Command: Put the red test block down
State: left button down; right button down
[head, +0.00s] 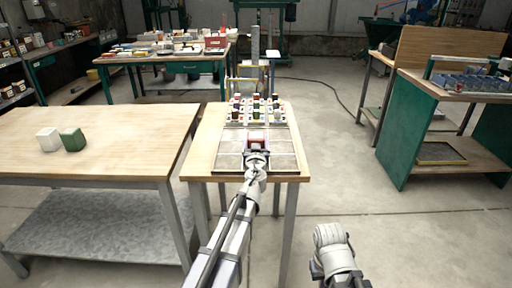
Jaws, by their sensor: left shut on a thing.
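My left gripper (257,152) reaches over the small wooden table in the middle and is shut on the red test block (257,142). The block is over a grey gridded tray (229,147) with a dark frame. I cannot tell whether the block touches the tray. The gripper hides part of it. My right arm shows at the lower right, over the floor, and its fingertips cannot be made out.
A rack of several small coloured bottles (257,109) stands behind the tray. A green-sided bench (412,130) stands at right. Floor between is clear.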

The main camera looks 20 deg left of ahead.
pick_arm(q)
jog(key=shift+f, duration=0.1)
grip_release()
dwell(0.4)
jog(key=v, duration=1.2)
jog(key=shift+r, duration=0.2)
jog(key=shift+s, duration=0.1)
